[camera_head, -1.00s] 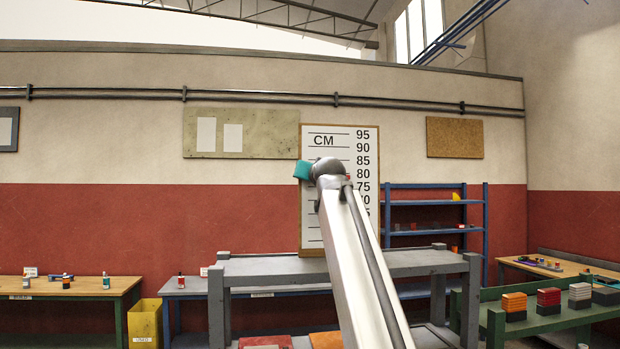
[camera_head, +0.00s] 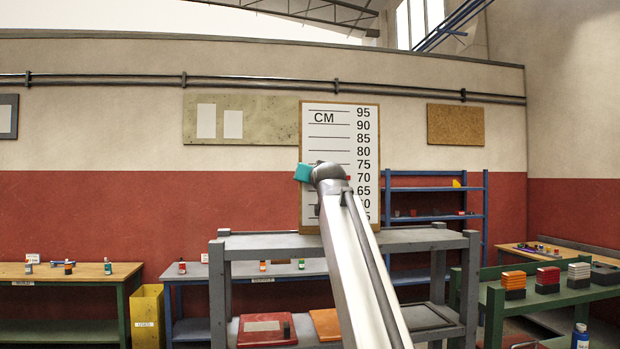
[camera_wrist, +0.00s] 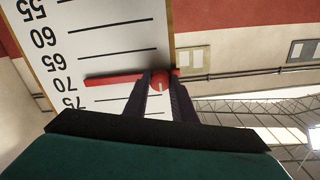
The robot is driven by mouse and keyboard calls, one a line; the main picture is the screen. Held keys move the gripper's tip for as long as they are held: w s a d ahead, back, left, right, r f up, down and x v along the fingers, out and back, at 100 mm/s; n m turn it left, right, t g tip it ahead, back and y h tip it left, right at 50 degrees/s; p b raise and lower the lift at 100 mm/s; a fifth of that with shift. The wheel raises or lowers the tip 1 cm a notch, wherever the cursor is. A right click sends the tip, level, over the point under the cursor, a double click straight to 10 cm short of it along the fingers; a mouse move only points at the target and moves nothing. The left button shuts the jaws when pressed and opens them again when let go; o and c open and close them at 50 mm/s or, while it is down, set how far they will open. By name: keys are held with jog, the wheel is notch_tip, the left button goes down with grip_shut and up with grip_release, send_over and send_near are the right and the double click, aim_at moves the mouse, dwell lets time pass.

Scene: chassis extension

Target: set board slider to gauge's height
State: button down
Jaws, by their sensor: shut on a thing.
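The slider's red bar (camera_wrist: 112,79) lies across the board at about the 70 mark in the wrist view. In the head view, my arm and wrist hide most of the slider; a small red bit (camera_head: 348,178) shows level with about 70. I cannot pick out the gauge in these frames.
A yellow bin (camera_head: 147,318) and a wooden table (camera_head: 70,272) are on the left.

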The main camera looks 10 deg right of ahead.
jog(key=c, duration=1.5)
grip_release()
jog(key=shift+o, duration=0.2)
jog(key=shift+s, duration=0.15)
jog(key=s+b, duration=0.4)
jog(key=s, duration=0.9)
jog(key=shift+s, duration=0.3)
